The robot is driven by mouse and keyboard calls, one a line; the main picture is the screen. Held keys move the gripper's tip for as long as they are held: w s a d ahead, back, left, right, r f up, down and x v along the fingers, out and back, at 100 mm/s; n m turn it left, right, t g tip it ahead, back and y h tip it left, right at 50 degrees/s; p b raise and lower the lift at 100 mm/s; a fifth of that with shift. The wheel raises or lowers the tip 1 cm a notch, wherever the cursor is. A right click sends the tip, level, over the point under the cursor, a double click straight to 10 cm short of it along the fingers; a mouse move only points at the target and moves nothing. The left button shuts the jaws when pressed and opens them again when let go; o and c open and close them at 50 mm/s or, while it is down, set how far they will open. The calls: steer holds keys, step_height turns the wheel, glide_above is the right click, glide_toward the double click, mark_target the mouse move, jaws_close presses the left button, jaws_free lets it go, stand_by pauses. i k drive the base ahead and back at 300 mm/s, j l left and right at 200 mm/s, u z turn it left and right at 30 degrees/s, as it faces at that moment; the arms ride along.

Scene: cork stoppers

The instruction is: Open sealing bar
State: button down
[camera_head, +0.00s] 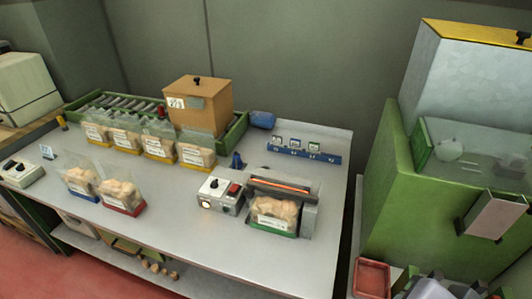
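The heat sealer stands near the front right of the grey bench. Its sealing bar (283,184) is a dark horizontal bar with a glowing orange strip, above a clear bag of corks (273,213) with a green base. The bag stands upright against the sealer's front. I cannot tell whether the bar is raised or pressed on the bag's top. A grey control box (218,196) with a black knob, a red switch and a lit lamp sits directly left of it. My gripper is not clearly visible in this view.
Two bags with blue (80,183) and red (122,194) bases stand left of the sealer; several yellow-based bags (159,146) stand behind. A brown box (198,105) and a blue card rack (303,151) are farther back. A green machine (402,205) stands right. The bench's front middle is clear.

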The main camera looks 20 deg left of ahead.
mark_target(249, 194)
steer(key=u, duration=1.5)
